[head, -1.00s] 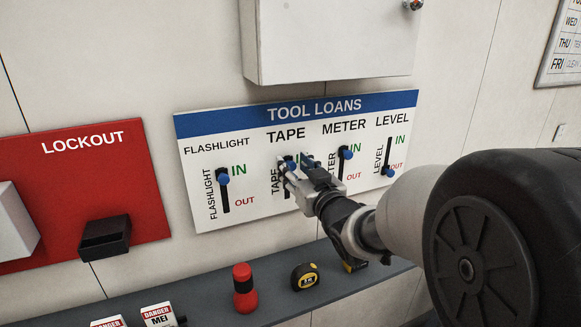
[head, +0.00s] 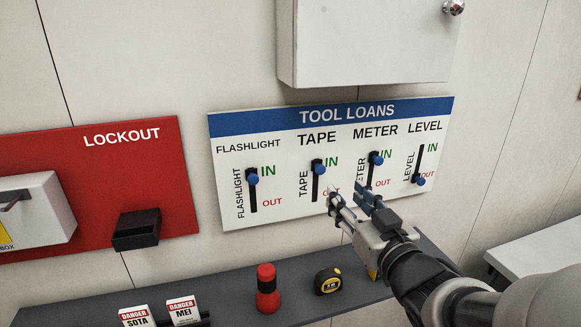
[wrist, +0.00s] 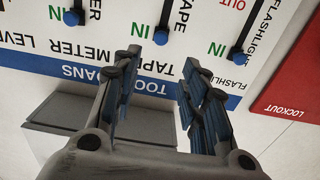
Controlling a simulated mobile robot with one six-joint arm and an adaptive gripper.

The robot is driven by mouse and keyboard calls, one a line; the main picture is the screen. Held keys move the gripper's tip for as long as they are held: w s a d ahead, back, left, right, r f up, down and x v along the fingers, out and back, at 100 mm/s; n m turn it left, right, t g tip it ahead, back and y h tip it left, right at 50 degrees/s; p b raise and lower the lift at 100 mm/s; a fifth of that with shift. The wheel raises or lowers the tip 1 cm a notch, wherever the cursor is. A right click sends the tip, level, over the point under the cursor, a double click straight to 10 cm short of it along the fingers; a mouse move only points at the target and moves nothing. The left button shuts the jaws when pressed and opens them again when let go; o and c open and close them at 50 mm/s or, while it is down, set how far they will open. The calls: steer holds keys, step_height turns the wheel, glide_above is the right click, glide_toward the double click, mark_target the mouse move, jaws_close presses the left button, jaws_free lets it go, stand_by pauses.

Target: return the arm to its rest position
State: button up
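My gripper (head: 350,198) is in front of the lower part of the tool loans board (head: 230,203), below the tape and meter sliders. It is empty and its fingers are apart, as the wrist view also shows (wrist: 160,80). The blue knobs of flashlight (head: 253,180), tape (head: 318,164) and meter (head: 376,158) are at the upper, IN ends of their slots. The level knob (head: 419,181) is at the lower, OUT end. My gripper covers part of the meter slot and the tape OUT label. In the wrist view the board appears upside down.
A grey shelf (head: 222,300) below the board holds a red flashlight (head: 267,288), a tape measure (head: 328,281) and danger tags (head: 183,311). A red lockout board (head: 110,165) is at left, a white cabinet (head: 370,45) above. A pale surface (head: 540,240) is at right.

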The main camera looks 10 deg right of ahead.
steer(key=shift+d, duration=0.1)
steer(key=s+d+f+m+g+h, duration=0.3)
steer(key=s+f+g+h, duration=0.25)
steer(key=s, duration=0.35)
steer(key=s+a+f+g+y, duration=0.1)
steer(key=s+a+f+g, duration=0.1)
steer(key=s, duration=0.6)
steer(key=s+a+f+g+y, duration=0.1)
steer(key=s+a+f+g, duration=0.2)
steer(key=s+g, duration=0.2)
steer(key=s, duration=0.3)
steer(key=shift+s+a+f+n, duration=0.25)
steer(key=shift+f+n, duration=0.1)
steer(key=shift+n, duration=0.05)
steer(key=shift+g, duration=0.25)
